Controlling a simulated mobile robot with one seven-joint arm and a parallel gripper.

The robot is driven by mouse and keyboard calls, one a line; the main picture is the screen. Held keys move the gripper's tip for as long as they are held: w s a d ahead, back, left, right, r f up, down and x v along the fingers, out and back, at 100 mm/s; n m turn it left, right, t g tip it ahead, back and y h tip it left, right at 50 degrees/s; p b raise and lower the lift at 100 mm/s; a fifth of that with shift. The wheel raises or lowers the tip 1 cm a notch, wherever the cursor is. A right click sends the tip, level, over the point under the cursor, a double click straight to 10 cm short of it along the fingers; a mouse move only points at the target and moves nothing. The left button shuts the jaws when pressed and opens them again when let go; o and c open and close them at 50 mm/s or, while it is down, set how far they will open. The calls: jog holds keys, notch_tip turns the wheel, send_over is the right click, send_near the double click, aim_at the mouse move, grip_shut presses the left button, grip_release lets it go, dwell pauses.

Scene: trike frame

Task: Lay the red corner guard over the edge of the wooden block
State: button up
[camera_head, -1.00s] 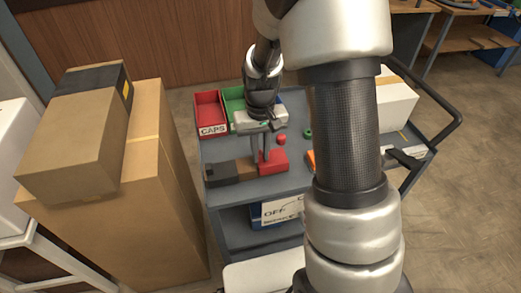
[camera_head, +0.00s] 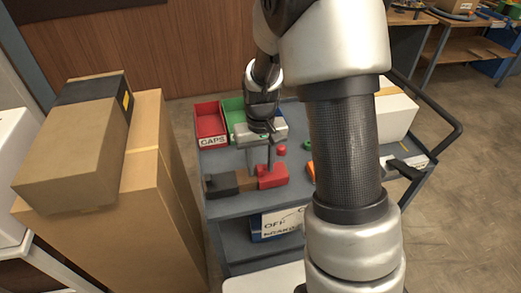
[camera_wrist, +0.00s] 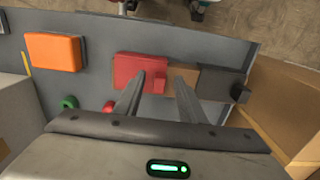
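The red corner guard (camera_head: 272,176) is at the right end of the wooden block (camera_head: 246,181) on the cart top. A black piece (camera_head: 221,184) is at the block's other end. In the wrist view the guard (camera_wrist: 138,70) shows a small tab, and the brown block (camera_wrist: 183,80) lies between guard and black piece (camera_wrist: 218,82). I cannot tell how far the guard wraps the block's edge. My gripper (camera_wrist: 160,88) is open, its fingers apart and pointing down toward the guard and block, with nothing held. In the head view its fingertips are hard to make out.
A red CAPS bin (camera_head: 210,125) and a green bin (camera_head: 234,112) stand behind. A red knob (camera_wrist: 108,106), a green ring (camera_wrist: 68,102) and an orange box (camera_wrist: 53,52) lie nearby. Stacked cardboard boxes (camera_head: 75,145) stand left of the cart.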

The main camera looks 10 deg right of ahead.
notch_tip(320, 180, up, 17)
jog(key=p, duration=0.2)
dwell(0.5)
jog(key=s+r+t+p, duration=0.5)
jog(key=s+r+p, duration=0.5)
jog(key=s+r, duration=0.8)
jog(key=shift+s+r+t, duration=0.2)
jog(key=shift+r+t, duration=0.1)
jog(key=shift+r, duration=0.4)
